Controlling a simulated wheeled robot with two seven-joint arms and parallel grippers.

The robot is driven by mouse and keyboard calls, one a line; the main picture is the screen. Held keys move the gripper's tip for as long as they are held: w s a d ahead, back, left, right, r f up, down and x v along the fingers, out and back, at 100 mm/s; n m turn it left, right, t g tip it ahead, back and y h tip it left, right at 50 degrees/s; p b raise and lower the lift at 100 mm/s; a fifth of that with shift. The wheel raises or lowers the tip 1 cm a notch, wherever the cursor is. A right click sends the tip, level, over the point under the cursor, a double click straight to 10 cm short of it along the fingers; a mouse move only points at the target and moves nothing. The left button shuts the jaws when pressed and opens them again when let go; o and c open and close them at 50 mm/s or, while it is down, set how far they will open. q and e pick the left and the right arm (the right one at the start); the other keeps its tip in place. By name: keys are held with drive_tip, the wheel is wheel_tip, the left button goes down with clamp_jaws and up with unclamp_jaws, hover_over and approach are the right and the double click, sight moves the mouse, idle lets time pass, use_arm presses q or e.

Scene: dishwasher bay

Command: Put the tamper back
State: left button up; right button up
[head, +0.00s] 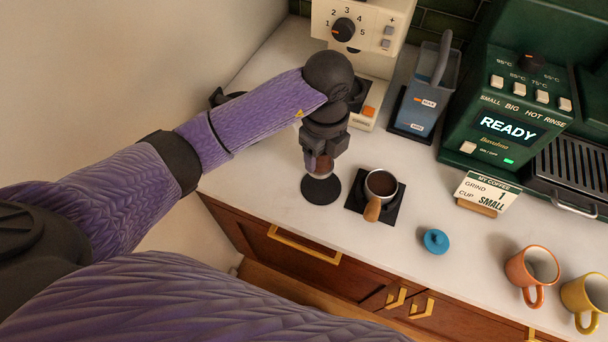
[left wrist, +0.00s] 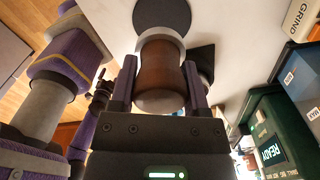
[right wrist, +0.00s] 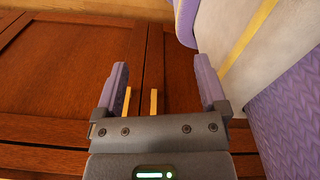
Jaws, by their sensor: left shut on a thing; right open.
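The tamper (head: 319,164), with a brown wooden handle and a silver metal base, is in my left gripper (head: 321,158). In the left wrist view the two fingers stand either side of the tamper's handle (left wrist: 160,80). The tamper is upright, base down, over the near-left part of the counter. A round black mat (head: 320,191) lies under it; whether the base touches the mat I cannot tell. My right gripper (right wrist: 162,82) is open and empty, in front of the brown cabinet doors (right wrist: 60,75).
Right of the mat, a portafilter (head: 381,184) with coffee sits on a square black mat (head: 357,205). A blue lid-like knob (head: 435,241), orange mug (head: 531,268) and yellow mug (head: 585,295) stand farther right. The grinder (head: 365,60), blue-grey container (head: 425,100) and green coffee machine (head: 505,85) stand behind.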

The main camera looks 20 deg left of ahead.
use_arm(q)
drive_tip(key=f, duration=0.2)
drive_tip(key=f+b, duration=0.1)
drive_tip(key=f, duration=0.4)
drive_tip(key=shift+d, duration=0.3)
drive_tip(key=shift+r, duration=0.15)
use_arm(e)
drive_tip(key=shift+d+f, duration=0.7)
drive_tip(key=shift+d, duration=0.15)
drive_tip(key=shift+a+f, duration=0.1)
use_arm(q)
drive_tip(key=o, duration=1.3)
wheel_tip(320, 180, up, 12)
drive_tip(key=shift+r+p, duration=0.1)
drive_tip(key=shift+p, duration=1.05)
use_arm(e)
wheel_tip(320, 180, up, 3)
drive_tip(key=shift+w+a+f, duration=0.1)
drive_tip(key=shift+a+f, duration=0.05)
drive_tip(key=shift+f, duration=0.05)
